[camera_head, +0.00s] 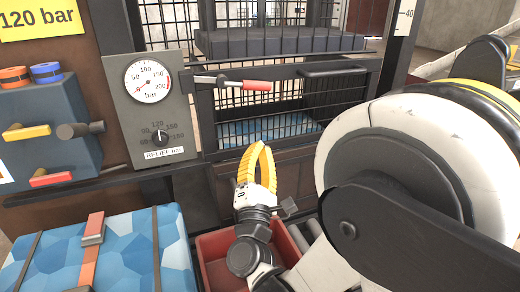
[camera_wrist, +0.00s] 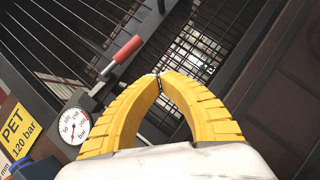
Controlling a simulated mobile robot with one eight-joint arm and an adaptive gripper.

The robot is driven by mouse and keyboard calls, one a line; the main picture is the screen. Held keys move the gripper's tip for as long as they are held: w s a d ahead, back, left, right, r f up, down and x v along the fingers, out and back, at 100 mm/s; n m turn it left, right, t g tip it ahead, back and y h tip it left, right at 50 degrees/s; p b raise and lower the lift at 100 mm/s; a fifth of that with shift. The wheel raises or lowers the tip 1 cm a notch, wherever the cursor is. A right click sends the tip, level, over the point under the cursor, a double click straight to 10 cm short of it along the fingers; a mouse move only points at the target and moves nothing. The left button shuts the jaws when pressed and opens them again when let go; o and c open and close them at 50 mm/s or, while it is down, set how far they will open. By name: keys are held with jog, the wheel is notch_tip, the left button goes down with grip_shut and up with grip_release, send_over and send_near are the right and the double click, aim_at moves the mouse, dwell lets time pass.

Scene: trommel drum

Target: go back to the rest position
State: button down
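My gripper (camera_head: 260,146) has two curved yellow fingers and is raised in front of the wire-mesh cage in the head view. In the wrist view my gripper (camera_wrist: 159,77) has its fingertips together, with an empty gap behind the tips. Nothing is held in it. A red-handled lever (camera_head: 256,86) sticks out to the right of the gauge panel (camera_head: 163,120), above and apart from my fingers. The lever also shows in the wrist view (camera_wrist: 128,48), left of and beyond the fingertips.
A red bin (camera_head: 214,262) stands low beneath my arm. A blue patterned bale (camera_head: 128,255) with straps lies at lower left. A blue-grey valve block (camera_head: 45,110) with coloured handles is at left. The mesh cage (camera_head: 290,100) stands behind my gripper.

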jog(key=s+d+f+m+g+h, duration=0.2)
jog(key=d+m+g, duration=0.3)
jog(key=d+m, duration=0.3)
jog(key=s+d+f+m+g+h, duration=0.25)
jog(key=d+m+g, duration=0.2)
jog(key=d, duration=0.55)
jog(key=s+d+f+m+g+y, duration=0.1)
jog(key=s+f+m+g+y, duration=0.3)
jog(key=s+f+m, duration=0.4)
jog(key=s+a+m+g+y, duration=0.2)
jog(key=s+a+m+y, duration=0.1)
jog(key=s, duration=0.5)
jog(key=shift+s+a+m+y, duration=0.35)
jog(key=shift+a+y, duration=0.1)
jog(key=shift+a, duration=0.65)
